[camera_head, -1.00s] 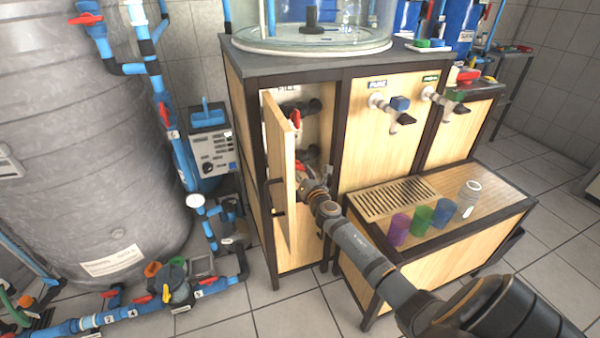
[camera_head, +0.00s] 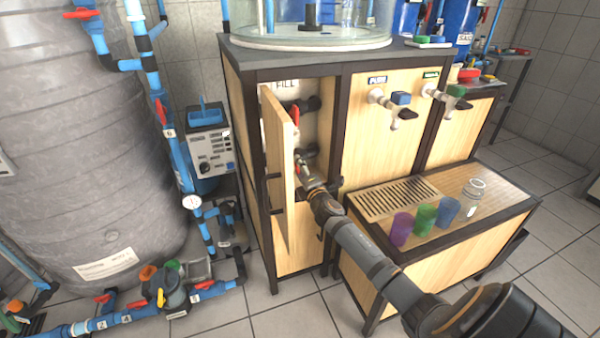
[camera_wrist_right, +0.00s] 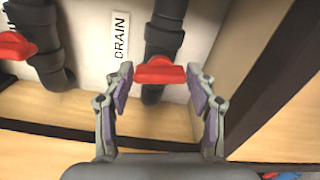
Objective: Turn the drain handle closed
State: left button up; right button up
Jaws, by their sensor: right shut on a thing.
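The red drain handle (camera_wrist_right: 160,71) sits on a black pipe beside a white label reading DRAIN (camera_wrist_right: 121,36) in the right wrist view. In the head view my right gripper (camera_head: 303,168) reaches into the open cabinet and hides the drain handle. A second red handle (camera_head: 296,115) is higher in the cabinet, near the FILL label (camera_head: 285,85). My left gripper is not in view.
The open wooden door (camera_head: 280,170) stands just left of my right gripper. The dark cabinet frame (camera_head: 338,130) is close on its right. A bench with a drip grate (camera_head: 395,197) and coloured cups stands to the right. A large grey tank (camera_head: 85,150) is at left.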

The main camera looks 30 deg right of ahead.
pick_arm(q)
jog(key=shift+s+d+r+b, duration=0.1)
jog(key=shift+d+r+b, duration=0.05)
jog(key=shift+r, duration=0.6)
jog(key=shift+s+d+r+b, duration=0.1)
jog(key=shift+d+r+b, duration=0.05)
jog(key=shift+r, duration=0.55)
pick_arm(e)
jog(key=shift+f+m, duration=0.15)
jog(key=shift+m, duration=0.95)
jog(key=o, duration=1.2)
jog(key=shift+c, duration=0.2)
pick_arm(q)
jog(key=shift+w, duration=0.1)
pick_arm(e)
jog(key=v, duration=1.2)
